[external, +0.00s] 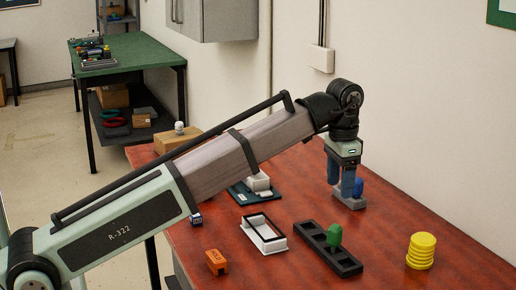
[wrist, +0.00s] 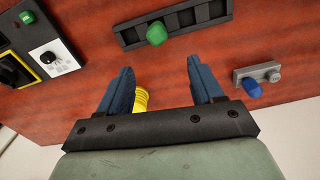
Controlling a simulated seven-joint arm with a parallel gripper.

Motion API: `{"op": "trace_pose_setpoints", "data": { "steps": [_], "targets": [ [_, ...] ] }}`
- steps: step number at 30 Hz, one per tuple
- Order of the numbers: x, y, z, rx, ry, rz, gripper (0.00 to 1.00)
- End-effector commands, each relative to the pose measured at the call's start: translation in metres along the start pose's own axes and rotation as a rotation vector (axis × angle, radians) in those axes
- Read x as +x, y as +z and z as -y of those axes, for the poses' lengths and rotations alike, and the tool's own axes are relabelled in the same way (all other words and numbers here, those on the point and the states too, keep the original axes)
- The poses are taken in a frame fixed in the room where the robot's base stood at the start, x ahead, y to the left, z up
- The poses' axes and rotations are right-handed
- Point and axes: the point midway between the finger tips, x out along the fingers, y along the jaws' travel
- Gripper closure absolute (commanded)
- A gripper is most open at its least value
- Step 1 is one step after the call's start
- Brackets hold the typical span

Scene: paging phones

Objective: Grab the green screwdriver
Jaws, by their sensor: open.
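The green screwdriver shows as a green handle (external: 334,235) standing up from a black slotted rack (external: 345,262) at the front of the red table. In the wrist view the green handle (wrist: 157,33) is beyond my fingertips, near the top centre; its shaft is hidden. My gripper (external: 341,190) points down over the back of the table, behind the rack and apart from the handle. In the wrist view its two blue fingers (wrist: 160,63) are spread wide with nothing held between them.
A grey block (external: 350,203) with a blue handle (external: 358,187) stands close by my gripper. A yellow disc stack (external: 421,251) is at the right. A white-and-black frame (external: 264,235), an orange block (external: 216,262) and a dark board (external: 239,194) lie left. Bare table separates them.

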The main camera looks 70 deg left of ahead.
Motion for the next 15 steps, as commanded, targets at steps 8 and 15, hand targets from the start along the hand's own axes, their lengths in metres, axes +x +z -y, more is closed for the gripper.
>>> {"op": "trace_pose_setpoints", "data": {
  "steps": [8,15],
  "targets": [
    [0.0003,0.0023,-0.0002,0.522,0.003,0.007,0.34],
    [0.0002,0.0029,-0.0003,0.903,0.006,0.01,0.34]
  ]
}}
